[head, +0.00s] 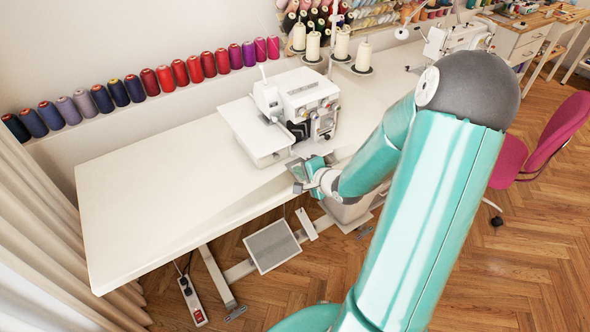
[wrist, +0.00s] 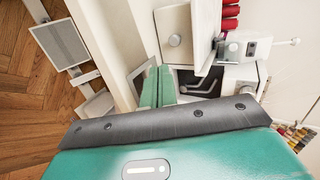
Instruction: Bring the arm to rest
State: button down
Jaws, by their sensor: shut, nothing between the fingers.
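My arm (head: 430,210) is teal with a dark grey elbow and reaches out from the lower right in the head view. My gripper (head: 297,173) is at the front edge of the white table, just in front of the sewing machine. In the wrist view my gripper (wrist: 157,75) shows two green fingers side by side, shut with nothing between them. They point toward the machine's base, and I cannot tell whether they touch anything.
The white sewing machine (head: 300,100) stands on the white table (head: 150,200), whose left part is clear. Thread cones (head: 313,46) stand behind it. A foot pedal plate (head: 272,246) and a power strip (head: 192,301) are below. A pink chair (head: 545,135) stands at right.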

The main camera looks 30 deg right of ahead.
jog(key=v, duration=0.4)
jog(key=shift+s+r, duration=0.2)
jog(key=shift+s, duration=0.15)
jog(key=s+a+r+n+g+h, duration=0.2)
jog(key=a+r+n+g+h, duration=0.25)
jog(key=r+n, duration=0.65)
jog(key=s+a+r+n+g+y, duration=0.1)
jog(key=s+a+r+n, duration=0.2)
jog(key=s+a+r, duration=0.2)
jog(key=s+a+r+n+g+y, duration=0.1)
jog(key=s+a+r+n+y, duration=0.1)
jog(key=s+a+r, duration=0.3)
jog(key=s+a, duration=0.4)
jog(key=a, duration=0.2)
jog(key=shift+n, duration=0.4)
